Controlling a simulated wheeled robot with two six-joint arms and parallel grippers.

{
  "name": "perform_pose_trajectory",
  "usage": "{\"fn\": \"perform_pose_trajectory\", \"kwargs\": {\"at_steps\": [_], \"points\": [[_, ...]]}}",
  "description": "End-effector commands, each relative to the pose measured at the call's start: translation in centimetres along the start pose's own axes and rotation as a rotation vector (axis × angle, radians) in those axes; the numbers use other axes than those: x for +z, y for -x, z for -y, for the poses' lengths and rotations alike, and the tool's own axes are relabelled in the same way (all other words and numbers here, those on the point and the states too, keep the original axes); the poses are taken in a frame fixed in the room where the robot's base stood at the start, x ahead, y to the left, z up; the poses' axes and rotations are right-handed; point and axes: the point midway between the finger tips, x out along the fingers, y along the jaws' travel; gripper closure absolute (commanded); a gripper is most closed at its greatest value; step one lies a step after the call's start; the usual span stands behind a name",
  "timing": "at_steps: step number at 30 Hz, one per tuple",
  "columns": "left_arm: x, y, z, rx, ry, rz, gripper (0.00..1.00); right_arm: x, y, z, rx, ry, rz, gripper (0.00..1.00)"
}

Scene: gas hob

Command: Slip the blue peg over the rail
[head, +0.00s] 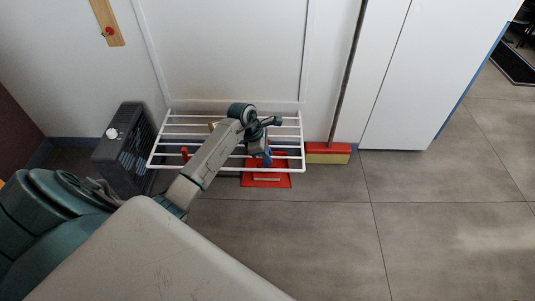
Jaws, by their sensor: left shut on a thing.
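A white wire rack (160,152) with several parallel rails stands low against the wall. My left arm reaches over it from the left. My left gripper (264,147) is over the right half of the rack, shut on the blue peg (267,158). The peg is small and partly hidden by the gripper. It shows close above the rails near the front rail (291,170); I cannot tell whether it touches one. My right gripper is out of view.
A dark heater-like box (124,145) stands left of the rack. A red dustpan-like thing (281,181) lies under its front. A red and yellow block (328,153) is to the right. A wooden strip (109,20) hangs on the wall. The tiled floor in front is clear.

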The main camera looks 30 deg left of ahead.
Motion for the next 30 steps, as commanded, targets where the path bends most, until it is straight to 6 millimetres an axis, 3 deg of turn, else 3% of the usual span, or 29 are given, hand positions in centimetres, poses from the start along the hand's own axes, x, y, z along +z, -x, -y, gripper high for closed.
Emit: {"fn": "perform_pose_trajectory", "kwargs": {"at_steps": [5, 6, 9, 10, 20, 30], "points": [[0.0, 0.0, 0.0, 0.0, 0.0, 0.0, 1.0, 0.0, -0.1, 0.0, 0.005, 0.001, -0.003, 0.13], [0.0, 0.0, 0.0, 0.0, 0.0, 0.0, 0.79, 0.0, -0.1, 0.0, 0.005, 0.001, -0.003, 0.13], [0.0, 0.0, 0.0, 0.0, 0.0, 0.0, 0.59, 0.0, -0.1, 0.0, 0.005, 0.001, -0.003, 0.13], [0.0, 0.0, 0.0, 0.0, 0.0, 0.0, 0.57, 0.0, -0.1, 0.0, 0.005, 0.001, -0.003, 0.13], [0.0, 0.5, 0.0, 0.001, 0.0, 0.0, 0.57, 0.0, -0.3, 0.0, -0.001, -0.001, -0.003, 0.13], [0.1, 6.7, -0.1, 0.003, -0.001, -0.002, 0.57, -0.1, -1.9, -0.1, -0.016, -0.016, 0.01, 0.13]]}}
